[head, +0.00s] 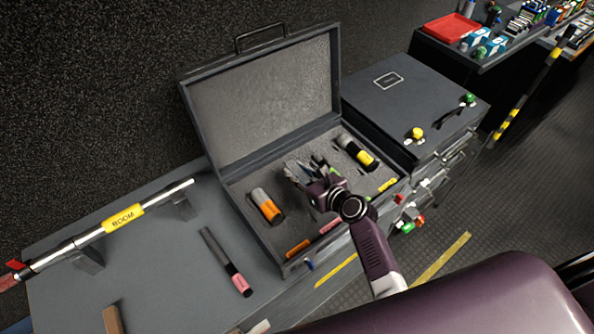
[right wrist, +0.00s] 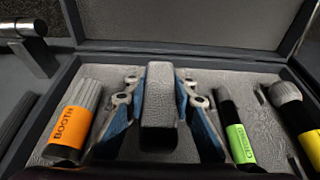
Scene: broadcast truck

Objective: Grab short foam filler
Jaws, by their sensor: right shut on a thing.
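My right gripper (head: 305,172) is inside the open grey case (head: 231,190), over its foam bed. In the right wrist view its blue-sided fingers are shut on a dark grey, textured block, the short foam filler (right wrist: 159,100). The filler is upright between the fingers, between the orange-labelled BOOTH microphone (right wrist: 70,125) and a green-labelled microphone (right wrist: 236,130). I cannot tell whether its lower end touches the foam bed. In the head view the gripper mostly hides the filler. My left gripper is not in view.
A yellow-labelled microphone (head: 357,152) lies at the case's right. Orange, pink and yellow labels line its front edge. A pink-labelled microphone (head: 228,263) and a boom pole (head: 122,218) lie on the left counter. A closed dark case (head: 400,100) stands to the right.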

